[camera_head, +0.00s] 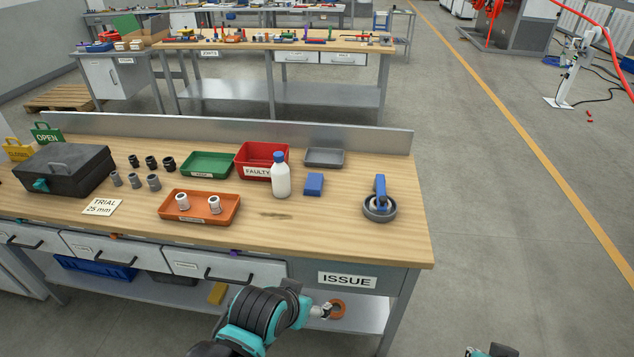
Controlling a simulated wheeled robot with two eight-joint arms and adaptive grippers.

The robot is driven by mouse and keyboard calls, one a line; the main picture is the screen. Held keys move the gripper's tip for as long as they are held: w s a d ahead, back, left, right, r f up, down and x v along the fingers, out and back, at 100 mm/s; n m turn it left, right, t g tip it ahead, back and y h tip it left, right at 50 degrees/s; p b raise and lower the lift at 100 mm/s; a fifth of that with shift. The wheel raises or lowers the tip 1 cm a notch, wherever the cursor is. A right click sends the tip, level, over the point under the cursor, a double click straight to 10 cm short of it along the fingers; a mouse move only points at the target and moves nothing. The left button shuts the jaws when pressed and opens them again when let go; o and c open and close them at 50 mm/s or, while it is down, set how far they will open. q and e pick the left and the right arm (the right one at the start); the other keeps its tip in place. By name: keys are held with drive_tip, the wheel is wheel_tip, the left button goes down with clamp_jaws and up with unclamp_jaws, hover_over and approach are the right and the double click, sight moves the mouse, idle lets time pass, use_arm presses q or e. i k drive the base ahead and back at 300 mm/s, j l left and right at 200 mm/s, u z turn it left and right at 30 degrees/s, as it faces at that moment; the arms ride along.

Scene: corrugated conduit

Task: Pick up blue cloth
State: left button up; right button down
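A small blue folded cloth (314,184) lies flat on the wooden bench top, right of a white bottle with a blue cap (281,178). Nothing touches it from above. My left arm is in front of the bench at the bottom centre, lower than the bench top and well apart from the cloth.
A red FAULTY bin (257,160), a grey tray (324,157) and a green tray (207,165) stand behind. A blue-and-grey round tool (380,203) is at right. An orange tray (199,207) holds two white fittings. The bench front right of the bottle is mostly clear.

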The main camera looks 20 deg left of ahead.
sight(313, 185)
drive_tip(key=i+j+z, duration=0.25)
drive_tip(key=i, duration=0.2)
drive_tip(key=i+j+z, duration=0.25)
drive_tip(key=i+j, duration=0.15)
